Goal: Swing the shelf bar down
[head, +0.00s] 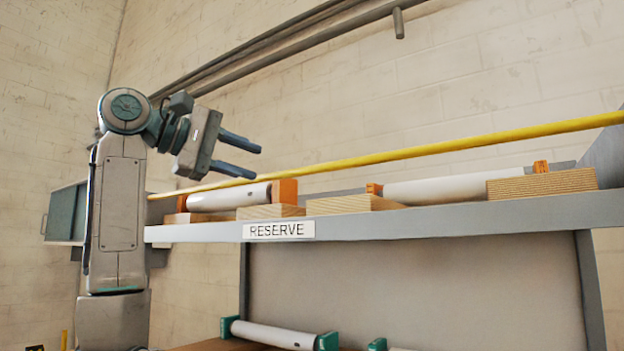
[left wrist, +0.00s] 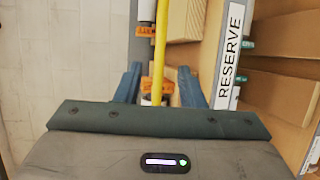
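The shelf bar is a long yellow rod (head: 400,153) in the head view. It runs across above the shelf, and its gap over the shelf edge widens to the right. My left gripper (head: 258,163) is open and empty, above the left part of the bar with its fingers pointing right. In the left wrist view the bar (left wrist: 161,50) appears between the two blue fingers of the gripper (left wrist: 160,75). I see no contact between fingers and bar; the exact gap cannot be told. My right gripper is not in view.
The grey shelf (head: 400,222) carries a RESERVE label (head: 279,230), white rolls (head: 230,196) with orange ends, and wooden blocks (head: 542,183). Below it lies another roll (head: 272,334) with green ends. A grey rail (head: 290,40) runs above, along the wall. Space above the bar's middle is clear.

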